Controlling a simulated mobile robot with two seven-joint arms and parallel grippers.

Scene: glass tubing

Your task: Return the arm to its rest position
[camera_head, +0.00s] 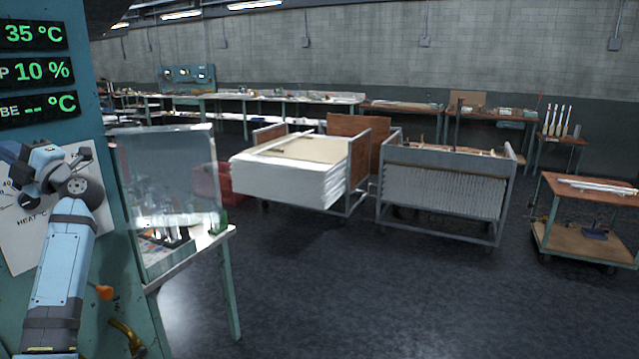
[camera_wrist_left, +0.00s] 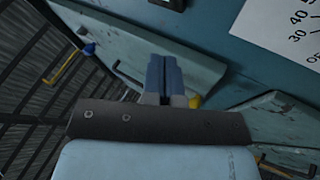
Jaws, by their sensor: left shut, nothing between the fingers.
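My left arm (camera_head: 62,265) comes up from the lower left of the head view, light blue with dark joints. Its left gripper (camera_head: 12,152) is at the left edge, in front of a teal panel (camera_head: 100,75) and over a white dial card (camera_head: 28,235) marked HEAT. In the left wrist view the gripper's two blue fingers (camera_wrist_left: 164,72) lie side by side, shut and empty. The same dial card (camera_wrist_left: 285,30) shows there at the top right. Part of the dial is hidden behind the gripper in the head view. My right gripper is not in view.
A clear glass-like screen (camera_head: 165,190) stands beside the panel at a small table. An orange knob (camera_head: 105,293) and a brass valve (camera_head: 128,335) sit low on the panel. Carts (camera_head: 445,190) stand farther back. The dark floor (camera_head: 330,300) in front is clear.

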